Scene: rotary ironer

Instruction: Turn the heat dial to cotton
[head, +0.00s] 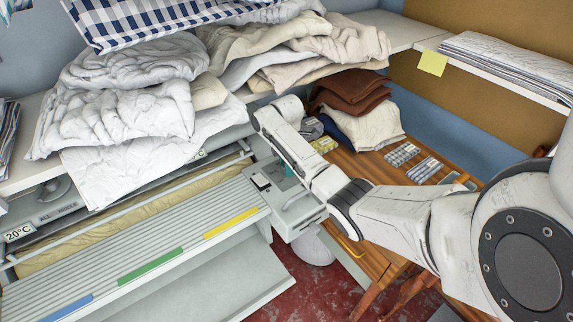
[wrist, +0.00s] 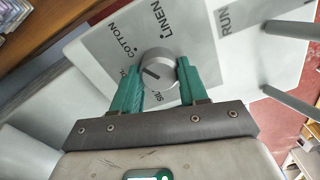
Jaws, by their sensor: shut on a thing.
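The heat dial (wrist: 158,72) is a round grey knob on a grey label plate in the wrist view. My gripper (wrist: 158,66) has its green fingers on either side of the dial and is shut on it. The dial's dark line lies on its left part, towards the left finger. The word COTTON (wrist: 122,40) is at upper left, LINEN (wrist: 172,20) above, and a partly covered word starting SIL below. The left finger hides part of the scale. In the head view, my gripper (head: 289,171) is at the ironer's end box (head: 300,214); my arm hides the dial.
The ironer's slatted board (head: 150,235) and padded roller (head: 100,235) run left of the box. Heaped white linens (head: 120,110) lie on the shelf above. A wooden table (head: 375,172) with folded cloths (head: 365,125) stands behind my arm.

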